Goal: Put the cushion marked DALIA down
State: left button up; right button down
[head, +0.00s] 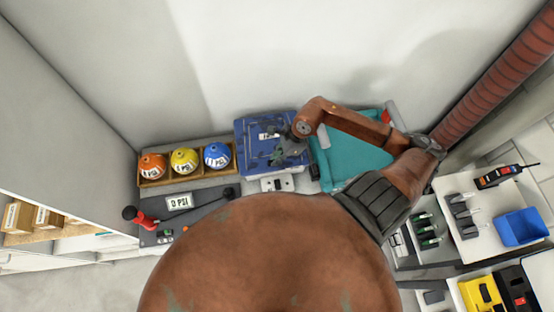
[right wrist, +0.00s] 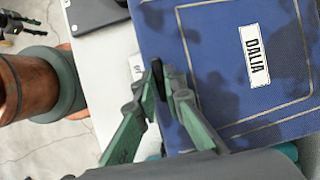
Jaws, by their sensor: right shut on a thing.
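The blue cushion marked DALIA (head: 256,127) lies against the back wall in the middle of the head view. It also fills the right of the right wrist view (right wrist: 215,55), with its white label readable and a pale border line. My right gripper (head: 286,153) is at the cushion's near right part. In the right wrist view its green fingers (right wrist: 166,72) are closed together at the cushion's edge, shut on it. The exact grip is partly hidden by the fingers. I cannot tell whether the cushion rests on the surface or hangs just above it. My left gripper is not in view.
A teal cushion (head: 345,155) lies right of the blue one. A wooden tray (head: 150,182) with orange, yellow and blue balls stands left. A panel with a red-handled lever (head: 140,218) is nearer. A blue bin (head: 520,227) stands far right.

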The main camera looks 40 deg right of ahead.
jog(key=shift+w+d+f, duration=0.3)
jog(key=shift+d+f, duration=0.05)
jog(key=shift+f, duration=0.15)
jog(key=shift+d+f+p, duration=0.1)
jog(key=shift+f+p, duration=0.45)
jog(key=shift+f, duration=1.15)
jog(key=c, duration=2)
grip_release()
jog(key=b+v, duration=0.1)
jog(key=v, duration=1.1)
